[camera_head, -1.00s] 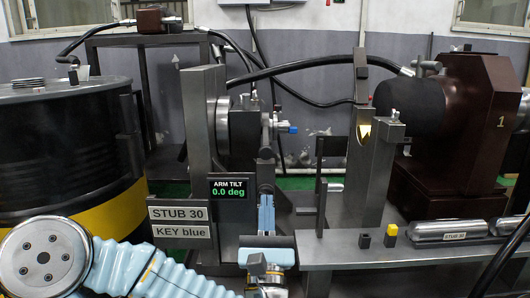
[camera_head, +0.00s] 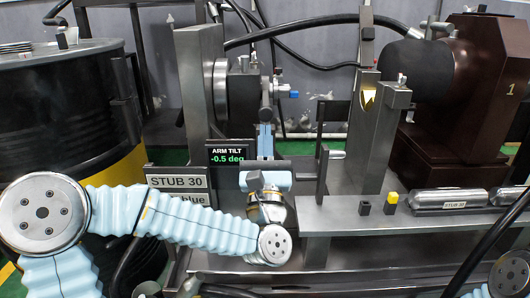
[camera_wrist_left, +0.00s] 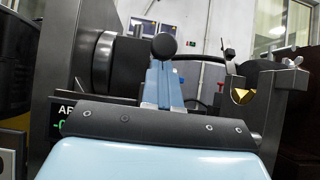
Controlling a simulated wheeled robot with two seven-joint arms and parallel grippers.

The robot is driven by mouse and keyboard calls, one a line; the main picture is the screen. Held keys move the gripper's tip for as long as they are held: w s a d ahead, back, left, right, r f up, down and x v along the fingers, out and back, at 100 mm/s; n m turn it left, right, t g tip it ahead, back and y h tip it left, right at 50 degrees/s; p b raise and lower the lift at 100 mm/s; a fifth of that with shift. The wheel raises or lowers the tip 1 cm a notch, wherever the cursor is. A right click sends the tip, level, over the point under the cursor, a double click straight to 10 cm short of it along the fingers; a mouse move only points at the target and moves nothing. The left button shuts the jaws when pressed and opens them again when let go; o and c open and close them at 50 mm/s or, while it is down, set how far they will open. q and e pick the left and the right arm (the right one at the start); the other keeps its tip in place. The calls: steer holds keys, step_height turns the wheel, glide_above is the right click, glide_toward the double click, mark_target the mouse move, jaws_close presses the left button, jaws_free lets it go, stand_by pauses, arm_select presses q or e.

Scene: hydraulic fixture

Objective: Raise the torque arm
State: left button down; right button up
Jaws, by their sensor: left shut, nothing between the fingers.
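The torque arm shows in the head view as a narrow grey piece (camera_head: 266,88) in front of the round hub. In the left wrist view a dark round knob (camera_wrist_left: 164,46), apparently the arm's near end, sits just above the fingertips. My left gripper (camera_head: 265,140) is shut and empty, with its blue fingers pointing away under the arm; they also show in the wrist view (camera_wrist_left: 162,82). I cannot tell whether they touch it. The display (camera_head: 229,153) reads ARM TILT -0.5 deg. My right gripper is not in view.
A grey upright post (camera_head: 202,85) stands left of the hub, and a notched upright (camera_head: 373,130) stands right. A bench (camera_head: 340,218) holds a black block, a yellow block (camera_head: 393,198) and a STUB 30 cylinder (camera_head: 447,199). A black drum (camera_head: 60,115) is at left.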

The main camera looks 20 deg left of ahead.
mark_target(265, 120)
arm_select(q)
steer(key=shift+x, duration=1.75)
steer(key=shift+f, duration=0.15)
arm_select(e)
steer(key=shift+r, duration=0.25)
